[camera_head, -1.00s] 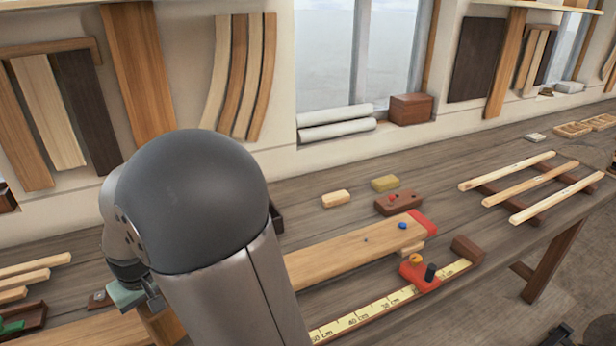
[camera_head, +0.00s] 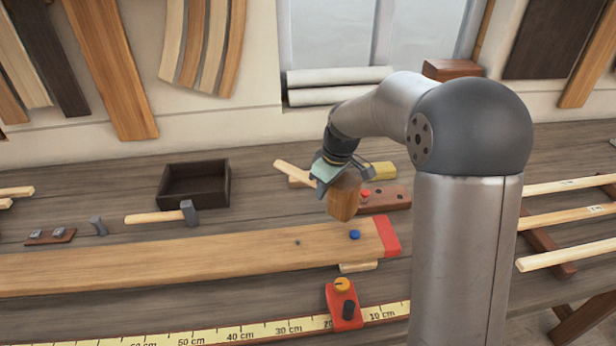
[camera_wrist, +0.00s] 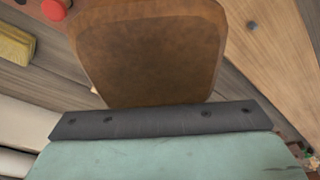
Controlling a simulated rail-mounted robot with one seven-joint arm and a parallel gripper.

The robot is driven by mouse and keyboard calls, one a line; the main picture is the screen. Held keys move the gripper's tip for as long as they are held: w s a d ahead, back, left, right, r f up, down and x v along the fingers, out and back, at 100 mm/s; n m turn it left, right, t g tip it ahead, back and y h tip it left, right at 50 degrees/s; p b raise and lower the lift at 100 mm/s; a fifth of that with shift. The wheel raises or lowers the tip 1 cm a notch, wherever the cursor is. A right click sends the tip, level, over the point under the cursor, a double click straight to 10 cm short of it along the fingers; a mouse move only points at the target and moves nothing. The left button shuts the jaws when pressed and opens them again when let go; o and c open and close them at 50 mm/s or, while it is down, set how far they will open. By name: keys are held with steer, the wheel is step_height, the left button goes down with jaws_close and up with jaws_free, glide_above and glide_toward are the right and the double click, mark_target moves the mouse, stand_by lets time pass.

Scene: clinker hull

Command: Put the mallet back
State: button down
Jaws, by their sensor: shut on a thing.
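The mallet has a brown wooden block head (camera_head: 345,198), which hangs below my gripper (camera_head: 338,174) in the head view. A pale wooden stick (camera_head: 292,171), apparently its handle, juts out to the left. My gripper is shut on the mallet and holds it above the bench, near the plank's red end. In the wrist view the brown head (camera_wrist: 150,45) fills the upper middle, just beyond the dark gripper edge. The jaws' contact with the mallet is largely hidden.
A plank (camera_head: 190,263) with a red end lies on the bench. A red block with knobs (camera_head: 385,197) and yellow block (camera_head: 381,171) are close by the mallet. A hammer (camera_head: 165,215), an empty dark tray (camera_head: 194,184) and a red stop (camera_head: 343,305) on a measuring strip also show.

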steer(key=w+a+n+g+b, duration=0.1)
steer(key=w+a+n+g, duration=0.1)
steer(key=w+a+n, duration=0.5)
steer(key=shift+s+a+f+n+y+b, duration=0.15)
steer(key=shift+s+f+n+b, duration=0.25)
steer(key=shift+f+b, duration=0.75)
steer(key=shift+s+a+f+n+y+b, duration=0.1)
steer(key=shift+s+a+f+n+b, duration=0.4)
steer(key=shift+f, duration=1.05)
steer(key=shift+s+f+n+y+b, duration=0.1)
steer(key=shift+s+f+n+b, duration=0.15)
steer(key=shift+f+b, duration=0.95)
steer(key=shift+f, duration=0.65)
steer(key=c, duration=1.2)
jaws_free()
steer(key=shift+r, duration=0.1)
steer(key=p+v, duration=0.1)
steer(key=v, duration=0.1)
steer(key=a+p+v, duration=0.1)
steer(key=p+v, duration=0.1)
steer(key=v, duration=0.1)
steer(key=p+v, duration=0.1)
steer(key=v, duration=0.1)
steer(key=shift+s+a+r+p, duration=0.25)
steer(key=shift+r+p, duration=0.15)
steer(key=shift+r, duration=0.15)
